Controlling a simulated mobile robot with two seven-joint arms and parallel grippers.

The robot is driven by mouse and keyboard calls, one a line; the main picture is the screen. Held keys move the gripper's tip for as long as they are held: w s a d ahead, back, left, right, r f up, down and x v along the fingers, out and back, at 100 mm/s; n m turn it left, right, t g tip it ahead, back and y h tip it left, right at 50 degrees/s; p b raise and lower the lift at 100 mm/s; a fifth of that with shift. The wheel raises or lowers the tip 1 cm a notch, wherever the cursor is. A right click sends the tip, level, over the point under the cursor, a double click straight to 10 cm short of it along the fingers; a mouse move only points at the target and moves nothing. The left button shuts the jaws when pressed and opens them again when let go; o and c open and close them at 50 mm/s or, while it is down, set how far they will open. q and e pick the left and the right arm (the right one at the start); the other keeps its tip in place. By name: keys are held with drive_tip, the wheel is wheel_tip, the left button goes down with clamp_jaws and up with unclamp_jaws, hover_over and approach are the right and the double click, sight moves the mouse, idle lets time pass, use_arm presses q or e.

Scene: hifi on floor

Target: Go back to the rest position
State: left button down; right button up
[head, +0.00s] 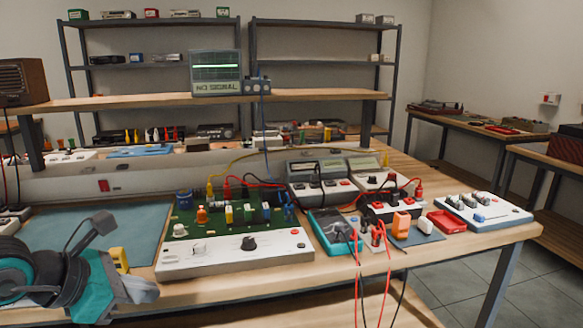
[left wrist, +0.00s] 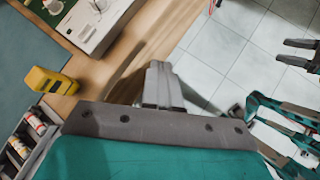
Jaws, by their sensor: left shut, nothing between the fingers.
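My left gripper (head: 140,291) is low at the left of the head view, over the bench's front edge, with its teal and grey wrist beside it. In the left wrist view its grey fingers (left wrist: 160,85) are together with nothing between them. They point out past the wooden bench edge, with the tiled floor below. Teal and grey parts of my own body show at the right of that view. Two grey prongs at its right edge may be my right gripper, but I cannot tell. The head view does not show my right gripper.
The wooden bench (head: 340,283) carries a white panel with a green circuit board (head: 238,213), a teal meter (head: 334,232) and red leads hanging over the front. A yellow object (left wrist: 50,80) is near my left gripper. Tiled floor (head: 535,295) is clear at the right.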

use_arm(q)
drive_tip(key=s+d+r+n+t+h+p, duration=0.1)
drive_tip(key=s+d+r+n+h+p, duration=0.15)
drive_tip(key=d+n+h, duration=0.75)
drive_tip(key=s+a+f+n+t+y+p, duration=0.15)
drive_tip(key=a+f+n+t+y, duration=0.35)
drive_tip(key=n, duration=0.8)
drive_tip(key=s+f+n+t+y+p, duration=0.1)
drive_tip(key=f+n+t+y+p, duration=0.15)
drive_tip(key=f+n+y, duration=0.75)
drive_tip(key=s+d+f+n+g+h, duration=0.1)
drive_tip(key=s+f+n+g, duration=0.4)
drive_tip(key=s+f+n, duration=0.2)
drive_tip(key=s+n+p, duration=0.1)
drive_tip(key=s+n, duration=0.1)
drive_tip(key=n, duration=0.2)
drive_tip(key=shift+f, duration=0.4)
use_arm(e)
drive_tip(key=shift+h, duration=0.4)
drive_tip(key=d+r, duration=0.1)
drive_tip(key=r, duration=0.1)
drive_tip(key=d+r, duration=0.2)
drive_tip(key=shift+d, duration=0.1)
